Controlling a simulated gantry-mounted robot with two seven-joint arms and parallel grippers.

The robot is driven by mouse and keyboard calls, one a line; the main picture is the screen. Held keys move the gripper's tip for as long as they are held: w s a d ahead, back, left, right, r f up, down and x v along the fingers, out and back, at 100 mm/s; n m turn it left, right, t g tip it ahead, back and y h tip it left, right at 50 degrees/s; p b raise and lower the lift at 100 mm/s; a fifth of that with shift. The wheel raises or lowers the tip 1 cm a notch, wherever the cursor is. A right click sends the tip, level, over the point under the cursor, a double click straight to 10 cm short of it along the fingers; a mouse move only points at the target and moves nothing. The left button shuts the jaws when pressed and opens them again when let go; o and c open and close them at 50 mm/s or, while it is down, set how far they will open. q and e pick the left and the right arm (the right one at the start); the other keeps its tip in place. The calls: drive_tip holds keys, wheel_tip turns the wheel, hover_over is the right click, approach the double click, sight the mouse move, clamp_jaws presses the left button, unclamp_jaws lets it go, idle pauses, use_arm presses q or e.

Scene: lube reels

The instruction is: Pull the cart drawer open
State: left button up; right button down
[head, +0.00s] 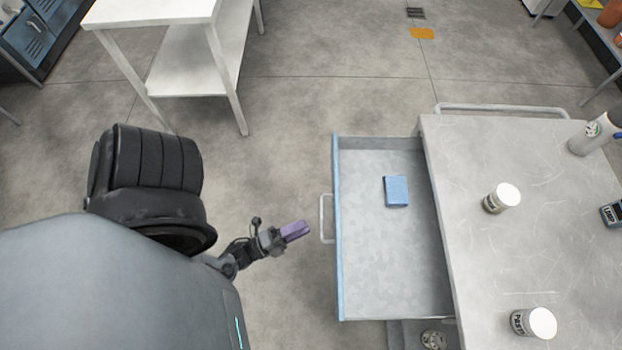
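The cart (500,260) stands at the right, with a pale, scratched top. Its drawer (341,285) is pulled well out to the left, and its inside shows. A light bar handle (322,219) is on the drawer's left front face. A blue block (396,191) lies in the drawer. My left gripper (296,231), with purple fingertips, is just left of the handle, apart from it, pointing right. The fingertips look like one small block, so I cannot tell whether they are open or shut. My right gripper is not in view.
Jars (502,198) (534,323) and a spray can (594,134) stand on the cart top. A rail (500,108) runs along its far edge. A white table (155,12) stands at the upper left. The floor between table and cart is clear.

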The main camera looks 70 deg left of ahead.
use_arm(q)
drive_tip(key=v, duration=0.4)
drive_tip(key=shift+s, duration=0.4)
